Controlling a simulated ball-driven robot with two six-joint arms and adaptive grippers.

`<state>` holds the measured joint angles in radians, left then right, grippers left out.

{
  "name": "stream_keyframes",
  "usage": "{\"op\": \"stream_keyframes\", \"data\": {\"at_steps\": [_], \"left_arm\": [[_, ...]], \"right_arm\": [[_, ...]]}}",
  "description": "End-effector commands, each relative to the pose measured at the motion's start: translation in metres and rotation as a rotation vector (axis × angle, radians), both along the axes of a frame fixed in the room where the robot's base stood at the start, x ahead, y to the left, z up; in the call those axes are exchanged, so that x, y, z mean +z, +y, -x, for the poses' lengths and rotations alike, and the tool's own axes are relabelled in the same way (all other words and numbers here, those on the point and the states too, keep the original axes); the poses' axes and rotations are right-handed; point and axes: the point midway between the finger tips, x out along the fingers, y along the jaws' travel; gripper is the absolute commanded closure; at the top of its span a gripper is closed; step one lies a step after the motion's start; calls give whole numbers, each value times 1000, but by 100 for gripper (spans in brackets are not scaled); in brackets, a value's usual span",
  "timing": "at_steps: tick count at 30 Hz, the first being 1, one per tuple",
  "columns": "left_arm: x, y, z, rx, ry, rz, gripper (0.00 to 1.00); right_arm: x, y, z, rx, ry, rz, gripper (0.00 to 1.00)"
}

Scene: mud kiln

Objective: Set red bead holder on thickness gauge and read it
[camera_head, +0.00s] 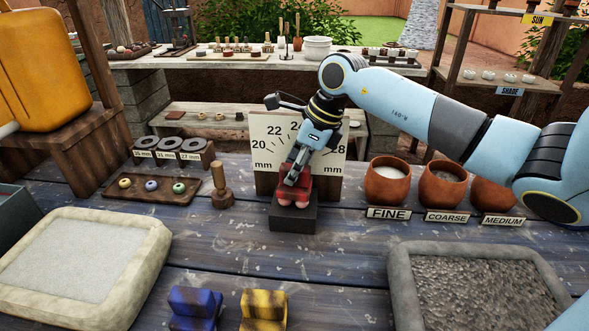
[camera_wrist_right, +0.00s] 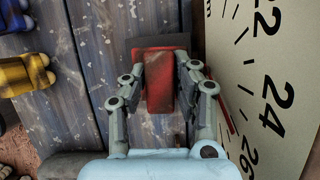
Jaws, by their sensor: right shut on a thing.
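The red bead holder (camera_head: 296,198) is at the black block (camera_head: 293,220) in front of the thickness gauge's cream dial board (camera_head: 267,150). My right gripper (camera_head: 296,180) reaches down from above and is shut on the holder. The right wrist view shows its fingers on both sides of the red holder (camera_wrist_right: 160,88), with the dial (camera_wrist_right: 270,70) close by on the right. Whether the holder rests fully on the block cannot be told. My arm hides the middle of the dial; 20, 22 and 28 show. My left gripper is not in view.
Blue (camera_head: 195,308) and yellow (camera_head: 263,309) holders stand at the front edge. A bead tray (camera_head: 150,193) and wooden stamp (camera_head: 220,186) lie left. Clay pots (camera_head: 387,184) with labels stand right.

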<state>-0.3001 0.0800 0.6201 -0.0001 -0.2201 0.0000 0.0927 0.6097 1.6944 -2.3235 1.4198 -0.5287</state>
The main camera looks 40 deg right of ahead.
Motion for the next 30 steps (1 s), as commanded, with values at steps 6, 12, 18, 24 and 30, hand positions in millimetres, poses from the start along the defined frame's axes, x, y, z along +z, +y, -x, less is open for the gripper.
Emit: {"op": "stream_keyframes", "data": {"at_steps": [6,12,18,24,30], "left_arm": [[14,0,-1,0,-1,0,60],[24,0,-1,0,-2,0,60],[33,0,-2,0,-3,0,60],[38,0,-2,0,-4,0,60],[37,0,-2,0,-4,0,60]], "right_arm": [[22,0,-1,1,-3,1,98],[40,0,-1,1,-3,1,98],[57,0,-1,1,-2,2,98],[67,0,0,1,-3,0,98],[66,0,0,1,-2,1,98]]}}
